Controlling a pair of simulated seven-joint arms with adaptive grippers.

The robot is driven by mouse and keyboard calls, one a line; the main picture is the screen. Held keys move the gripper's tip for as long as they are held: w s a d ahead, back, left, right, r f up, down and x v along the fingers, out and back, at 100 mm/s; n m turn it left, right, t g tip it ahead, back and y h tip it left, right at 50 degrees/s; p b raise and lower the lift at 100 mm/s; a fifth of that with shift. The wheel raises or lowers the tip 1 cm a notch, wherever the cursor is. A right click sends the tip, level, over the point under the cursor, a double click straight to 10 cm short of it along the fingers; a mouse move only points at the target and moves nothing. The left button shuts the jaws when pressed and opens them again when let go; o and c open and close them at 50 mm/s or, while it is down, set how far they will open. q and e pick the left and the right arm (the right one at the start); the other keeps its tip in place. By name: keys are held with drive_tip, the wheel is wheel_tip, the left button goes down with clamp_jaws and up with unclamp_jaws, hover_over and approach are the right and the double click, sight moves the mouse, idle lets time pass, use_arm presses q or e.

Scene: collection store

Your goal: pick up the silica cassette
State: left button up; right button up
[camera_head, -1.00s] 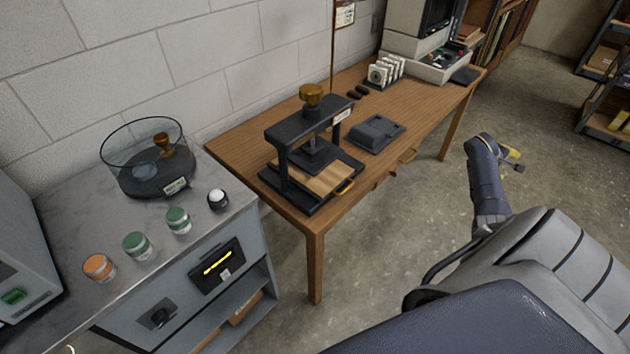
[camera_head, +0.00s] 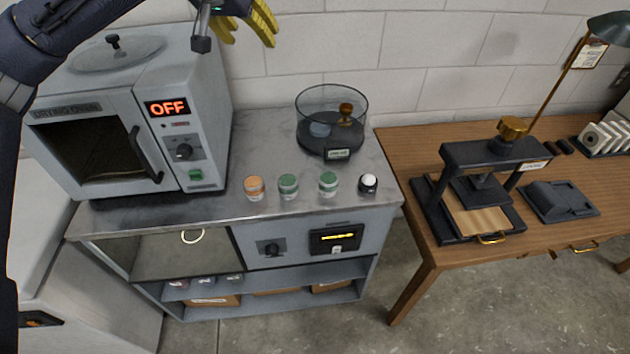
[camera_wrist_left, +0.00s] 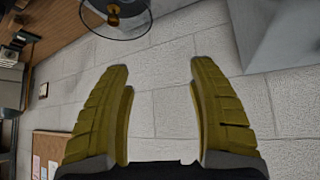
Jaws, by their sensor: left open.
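Several small round canisters stand in a row on the front of the grey counter (camera_head: 225,205): an orange-topped one (camera_head: 254,188), two green-topped ones (camera_head: 289,187) (camera_head: 328,184), and a black one with a white top (camera_head: 368,184). No readable label tells me which, if any, is the silica cassette. My left gripper (camera_head: 250,36) is open and empty, raised at the top left near the oven, well above the canisters. Its two yellow fingers show spread apart in the left wrist view (camera_wrist_left: 160,66), facing the wall. My right gripper is out of view.
A drying oven (camera_head: 130,120) reading OFF stands left on the counter. A clear round vessel (camera_head: 332,118) with an amber knob sits behind the canisters. A wooden table (camera_head: 400,165) at right carries a black press (camera_head: 490,155). Open shelves (camera_head: 260,282) lie below the counter.

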use_arm(q)
drive_tip(key=s+a+f+m+g, duration=0.15)
drive_tip(key=s+f+g, duration=0.3)
drive_tip(key=f, duration=0.65)
drive_tip(key=g+y, duration=0.1)
drive_tip(key=g, duration=0.1)
approach(252, 182)
drive_tip(key=shift+m, duration=0.35)
drive_tip(key=f, duration=0.5)
drive_tip(key=shift+w+d, duration=0.2)
drive_tip(key=shift+d, duration=0.05)
drive_tip(key=shift+w+d+f, duration=0.1)
drive_tip(key=shift+w+f, duration=0.1)
drive_tip(key=shift+f, duration=0.95)
drive_tip(key=shift+w+d+f, duration=0.1)
drive_tip(key=shift+w+f, duration=0.05)
drive_tip(key=shift+f, duration=1)
drive_tip(key=shift+w+f, duration=0.2)
drive_tip(key=shift+f, duration=0.95)
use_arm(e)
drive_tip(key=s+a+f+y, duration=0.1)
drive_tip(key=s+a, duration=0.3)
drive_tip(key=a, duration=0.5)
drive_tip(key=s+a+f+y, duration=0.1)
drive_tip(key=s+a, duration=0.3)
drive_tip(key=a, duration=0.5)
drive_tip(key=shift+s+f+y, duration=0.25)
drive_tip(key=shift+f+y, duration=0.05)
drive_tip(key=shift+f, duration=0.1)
